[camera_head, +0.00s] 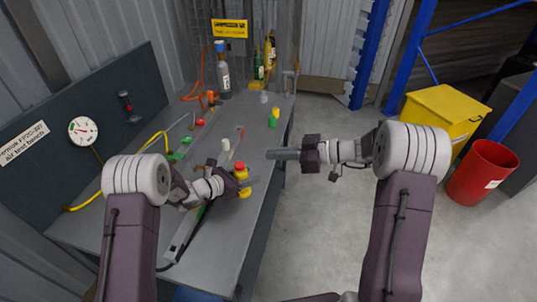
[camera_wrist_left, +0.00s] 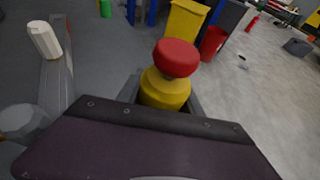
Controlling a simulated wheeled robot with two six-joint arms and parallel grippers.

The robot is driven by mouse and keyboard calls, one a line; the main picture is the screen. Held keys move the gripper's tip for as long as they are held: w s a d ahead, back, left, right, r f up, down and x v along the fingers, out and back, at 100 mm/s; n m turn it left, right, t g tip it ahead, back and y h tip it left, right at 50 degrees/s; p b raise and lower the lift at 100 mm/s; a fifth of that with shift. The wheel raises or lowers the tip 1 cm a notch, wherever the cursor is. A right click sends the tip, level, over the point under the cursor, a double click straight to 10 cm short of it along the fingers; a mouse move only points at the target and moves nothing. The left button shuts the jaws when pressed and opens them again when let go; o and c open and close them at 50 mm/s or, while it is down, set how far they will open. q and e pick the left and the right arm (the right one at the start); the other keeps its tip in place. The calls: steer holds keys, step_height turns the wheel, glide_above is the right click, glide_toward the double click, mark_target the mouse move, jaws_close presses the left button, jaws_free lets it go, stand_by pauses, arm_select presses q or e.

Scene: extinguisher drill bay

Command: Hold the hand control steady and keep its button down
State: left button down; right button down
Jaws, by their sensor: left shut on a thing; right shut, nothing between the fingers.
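The hand control is a yellow body (camera_head: 245,191) with a round red button (camera_head: 240,166) on top. My left gripper (camera_head: 251,183) is shut around the yellow body and holds it near the bench's right edge. In the left wrist view the yellow body (camera_wrist_left: 165,90) stands between the fingers, and the red button (camera_wrist_left: 176,57) sits above it with nothing touching it. My right gripper (camera_head: 272,154) is shut and empty, up and to the right of the button and apart from it.
A yellow bin (camera_head: 440,112) and a red bucket (camera_head: 482,172) stand on the floor at right. The floor between is clear.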

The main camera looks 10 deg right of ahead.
arm_select(q)
steer(key=c, duration=0.7)
jaws_free()
steer(key=v, duration=1.2)
